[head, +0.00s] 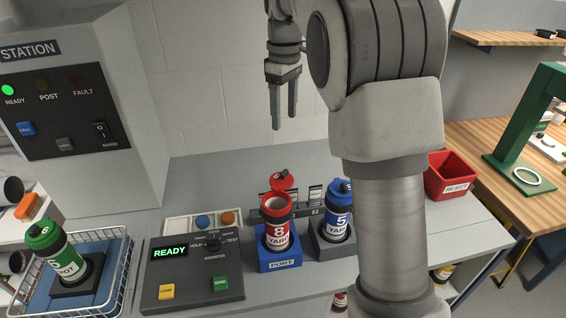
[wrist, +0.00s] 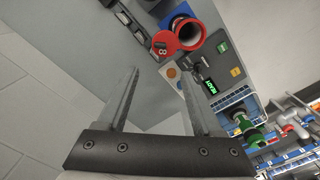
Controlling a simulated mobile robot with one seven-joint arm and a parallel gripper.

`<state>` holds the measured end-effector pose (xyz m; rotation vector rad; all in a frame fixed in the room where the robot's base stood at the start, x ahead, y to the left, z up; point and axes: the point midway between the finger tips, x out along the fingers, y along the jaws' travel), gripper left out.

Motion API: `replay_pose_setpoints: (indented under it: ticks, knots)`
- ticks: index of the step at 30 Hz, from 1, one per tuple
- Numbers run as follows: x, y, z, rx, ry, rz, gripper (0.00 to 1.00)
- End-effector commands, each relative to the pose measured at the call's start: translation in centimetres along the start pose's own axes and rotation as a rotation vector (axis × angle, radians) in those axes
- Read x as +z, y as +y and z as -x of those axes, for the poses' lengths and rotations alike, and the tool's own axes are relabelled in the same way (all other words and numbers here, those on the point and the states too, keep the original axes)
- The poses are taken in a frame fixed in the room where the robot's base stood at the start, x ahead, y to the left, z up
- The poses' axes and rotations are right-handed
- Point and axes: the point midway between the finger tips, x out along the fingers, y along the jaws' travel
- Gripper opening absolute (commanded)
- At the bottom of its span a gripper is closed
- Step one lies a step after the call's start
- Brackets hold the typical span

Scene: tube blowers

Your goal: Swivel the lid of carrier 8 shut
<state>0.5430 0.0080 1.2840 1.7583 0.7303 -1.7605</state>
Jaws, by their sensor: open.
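Carrier 8 (head: 276,233) is a red and white canister standing upright in the blue PORT block (head: 280,262). Its mouth is open, and its red lid (head: 283,180) is swung out to the far side of the rim. In the wrist view the round lid (wrist: 163,43), marked 8, sits beside the open red rim (wrist: 187,19). My gripper (head: 284,120) is open and empty, pointing down above and behind the carrier, apart from the lid. The gripper fingers also show in the wrist view (wrist: 158,76).
Blue carrier 5 (head: 338,223) stands close to the right of carrier 8. A control box (head: 190,275) reading READY is at left, with a green carrier (head: 60,255) in a wire basket beyond it. A red REJECT bin (head: 452,176) is at right.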

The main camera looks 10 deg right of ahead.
Motion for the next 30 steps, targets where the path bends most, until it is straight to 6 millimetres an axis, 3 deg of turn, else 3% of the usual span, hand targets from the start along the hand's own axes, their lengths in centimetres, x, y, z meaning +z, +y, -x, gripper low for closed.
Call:
replay_pose_setpoints:
  ticks: [18,24,30]
  knots:
    - [0.1,-0.1,-12.8,-0.001,-0.002,-0.001,0.68]
    - [0.0,-0.1,-15.3,0.0,0.0,-0.001,0.68]
    - [0.0,0.0,-16.2,0.001,0.001,-0.001,0.68]
